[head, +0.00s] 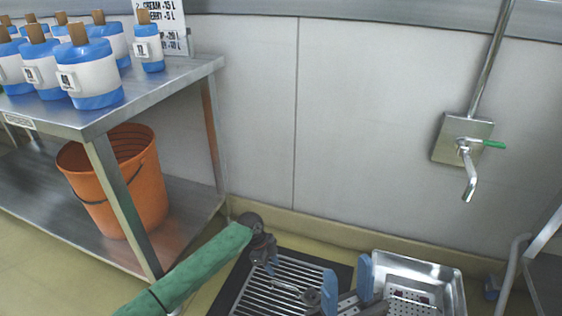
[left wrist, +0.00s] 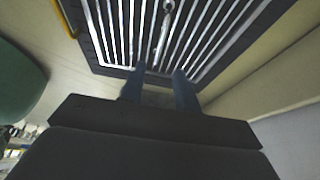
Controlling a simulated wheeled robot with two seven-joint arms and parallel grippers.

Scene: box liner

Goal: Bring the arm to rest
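My left arm, in a green sleeve, comes in from the left in the head view. My left gripper (head: 268,266) hangs low by the back left part of a floor drain grate (head: 270,296). In the left wrist view its two blue fingers (left wrist: 160,88) are apart with nothing between them, above the edge of the grate (left wrist: 110,28). My right gripper (head: 347,282) shows at the bottom of the head view. Its two blue fingers are spread apart, with nothing visible between them.
A steel table (head: 165,82) with blue and white jars (head: 92,75) stands left. An orange bucket (head: 125,190) is on its lower shelf. A perforated steel tray (head: 450,285) lies right of my right gripper. A wall tap (head: 468,172) with a green lever is above.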

